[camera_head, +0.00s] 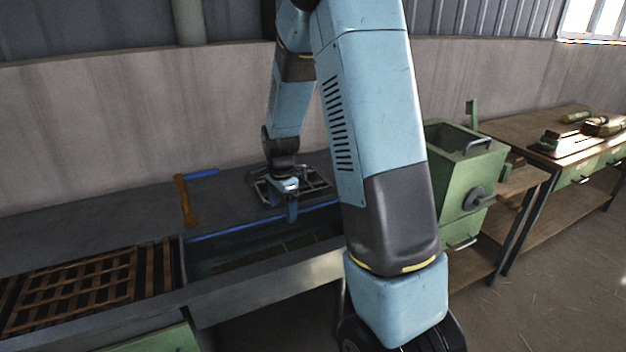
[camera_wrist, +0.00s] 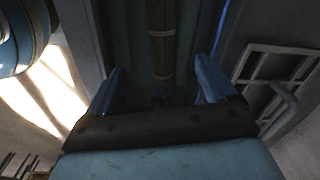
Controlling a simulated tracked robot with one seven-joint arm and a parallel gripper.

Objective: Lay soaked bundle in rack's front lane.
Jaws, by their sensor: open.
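My gripper (camera_head: 291,212) hangs over the back edge of the trough (camera_head: 240,304), pointing down. In the wrist view its two blue fingers (camera_wrist: 160,88) are spread apart. A yellow-green bundle (camera_wrist: 161,45) with a pale tie lies beyond and between the fingertips in that view; I see no contact with either finger. In the head view, dim greenish shapes show in the dark trough, too unclear to tell apart as bundles. A brown slatted wooden rack (camera_head: 75,290) lies at the left of the trough. No bundle shows on it, and its lanes are hard to tell apart.
A grey metal frame (camera_head: 318,186) lies on the counter behind the gripper; it also shows in the wrist view (camera_wrist: 275,80). A wooden-handled tool (camera_head: 185,200) with a blue part lies left of it. A green machine (camera_head: 462,180) and a wooden bench (camera_head: 530,128) stand at right.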

